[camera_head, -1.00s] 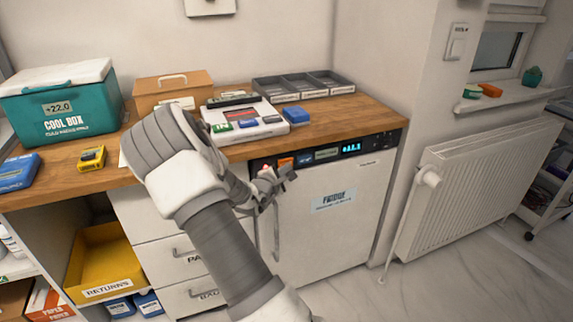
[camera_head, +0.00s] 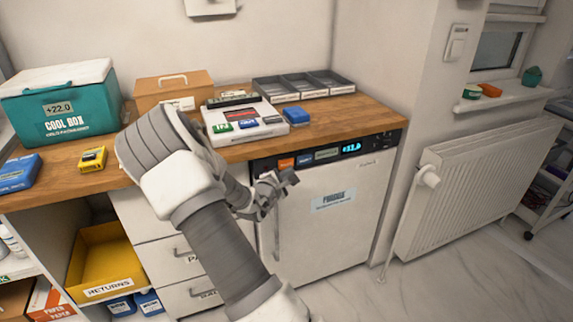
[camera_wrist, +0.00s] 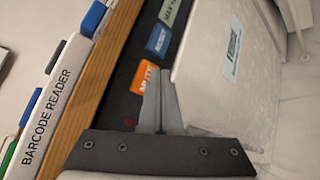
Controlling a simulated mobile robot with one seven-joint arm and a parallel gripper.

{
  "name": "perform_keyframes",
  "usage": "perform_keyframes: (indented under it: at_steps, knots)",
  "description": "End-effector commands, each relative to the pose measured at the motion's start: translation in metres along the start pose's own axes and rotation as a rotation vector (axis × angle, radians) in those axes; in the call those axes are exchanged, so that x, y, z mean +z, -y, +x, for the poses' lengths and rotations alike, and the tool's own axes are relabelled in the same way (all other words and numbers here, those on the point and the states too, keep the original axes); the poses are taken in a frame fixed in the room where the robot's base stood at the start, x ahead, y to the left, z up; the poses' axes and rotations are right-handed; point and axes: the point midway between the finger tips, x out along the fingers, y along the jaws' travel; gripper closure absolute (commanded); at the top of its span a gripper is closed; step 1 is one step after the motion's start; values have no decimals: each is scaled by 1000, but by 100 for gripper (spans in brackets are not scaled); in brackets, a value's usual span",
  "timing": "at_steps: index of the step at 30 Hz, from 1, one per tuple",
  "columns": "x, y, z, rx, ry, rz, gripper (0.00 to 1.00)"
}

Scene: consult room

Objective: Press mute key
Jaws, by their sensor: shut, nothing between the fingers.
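The orange mute key (camera_head: 286,163) sits on the dark control strip along the top of the white fridge (camera_head: 337,225). In the wrist view the key (camera_wrist: 145,80) reads MUTE and lies just beyond my fingertips. My gripper (camera_wrist: 162,75) is shut and empty. Its tips overlap the right edge of the key in that view; I cannot tell whether they touch it. In the head view my gripper (camera_head: 290,178) is in front of the strip, slightly below the key.
A blue reset key (camera_wrist: 159,39) is beside the mute key. A lit display (camera_head: 351,148) is further right on the strip. The wooden counter (camera_head: 345,112) above holds a barcode reader (camera_wrist: 45,105), trays (camera_head: 303,86) and boxes. The fridge door is shut.

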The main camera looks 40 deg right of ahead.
Motion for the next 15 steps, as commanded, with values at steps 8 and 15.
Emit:
perform_keyframes:
  at_steps: [8,15]
  knots:
    - [1,1,-2,0,0,0,100]
    - [13,12,-18,-2,0,-2,100]
